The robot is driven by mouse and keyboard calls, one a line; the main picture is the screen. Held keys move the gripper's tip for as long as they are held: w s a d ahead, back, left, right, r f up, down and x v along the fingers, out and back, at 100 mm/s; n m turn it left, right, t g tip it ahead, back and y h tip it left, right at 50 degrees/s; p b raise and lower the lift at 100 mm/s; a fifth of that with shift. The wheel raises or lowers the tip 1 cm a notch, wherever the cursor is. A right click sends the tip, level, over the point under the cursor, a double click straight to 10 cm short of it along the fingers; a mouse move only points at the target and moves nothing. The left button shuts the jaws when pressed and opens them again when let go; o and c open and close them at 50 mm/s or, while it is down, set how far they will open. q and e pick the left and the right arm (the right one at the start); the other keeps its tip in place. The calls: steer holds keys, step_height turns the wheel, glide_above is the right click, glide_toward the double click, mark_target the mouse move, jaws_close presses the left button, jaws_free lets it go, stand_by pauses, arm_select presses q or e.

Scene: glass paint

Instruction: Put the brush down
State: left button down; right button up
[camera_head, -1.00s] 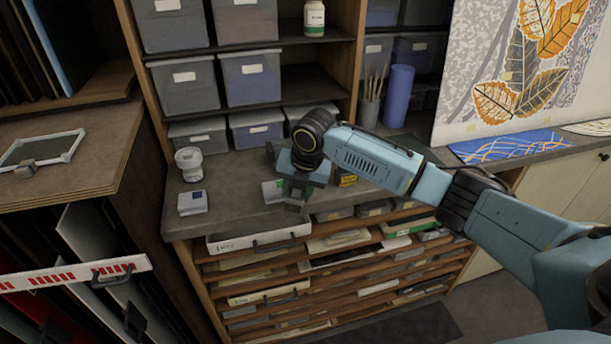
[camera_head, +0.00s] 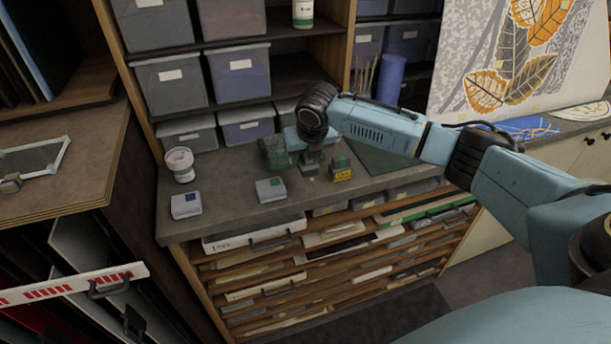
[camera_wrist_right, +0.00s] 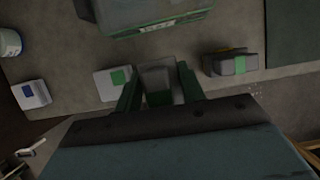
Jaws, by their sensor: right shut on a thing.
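My right gripper (camera_head: 308,160) is low over the middle of the grey counter, between a pad with a green square and a small yellow-and-green block. In the right wrist view, its two green fingers (camera_wrist_right: 158,92) are closed on a short grey piece, which I take to be the brush (camera_wrist_right: 158,76). Only its blocky end shows, and its shape is mostly hidden by the gripper. I cannot tell whether it touches the counter. My left gripper is out of view.
The pad (camera_head: 270,190) lies left of the gripper and the block (camera_head: 342,169) right. A greenish box-like thing (camera_head: 276,152) is close behind. A blue-marked pad (camera_head: 186,205) and a white tub (camera_head: 181,165) stand farther left. Shelves with bins rise behind.

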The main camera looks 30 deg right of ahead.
steer(key=shift+f, duration=0.9)
step_height(320, 180, down, 3)
steer(key=shift+f+p, duration=0.2)
steer(key=shift+p, duration=0.5)
steer(key=shift+f, duration=0.3)
steer(key=shift+f, duration=0.25)
steer(key=o, duration=1.1)
